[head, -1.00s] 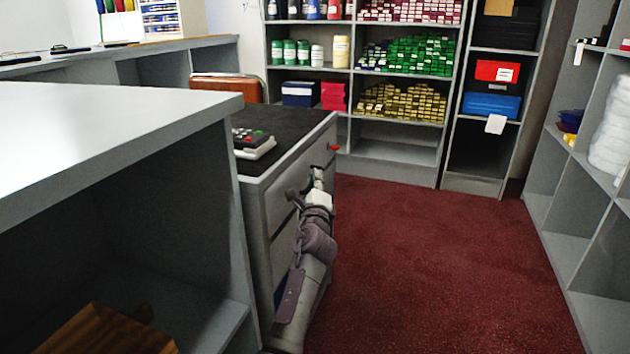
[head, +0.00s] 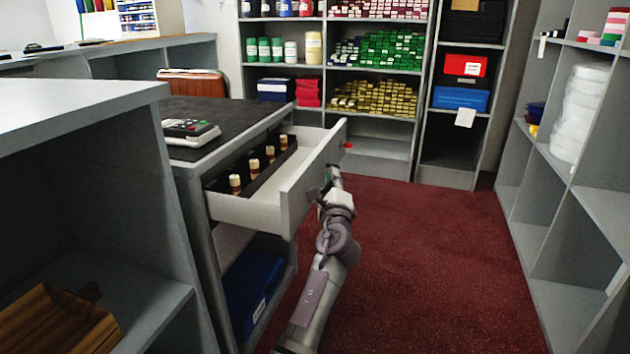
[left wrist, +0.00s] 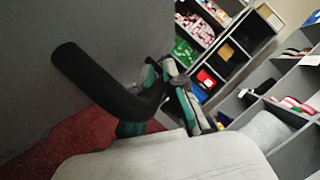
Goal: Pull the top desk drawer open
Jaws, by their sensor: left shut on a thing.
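The top desk drawer (head: 312,182) stands well open, its pale front out from the desk (head: 190,190). Inside it is a black insert with several small capped bottles (head: 254,166). My left gripper (head: 331,178) is at the outer face of the drawer front. In the left wrist view, my left gripper (left wrist: 158,92) is shut on the dark bar handle (left wrist: 98,84), beside the grey drawer front (left wrist: 95,35). In the head view the handle is mostly hidden by the gripper. My right gripper is not in view.
A calculator (head: 190,131) lies on the desk top. Below the drawer is an open space with a blue box (head: 252,290). A grey counter (head: 70,110) stands at the left, shelves (head: 575,200) at the right. The red carpet (head: 430,250) between is clear.

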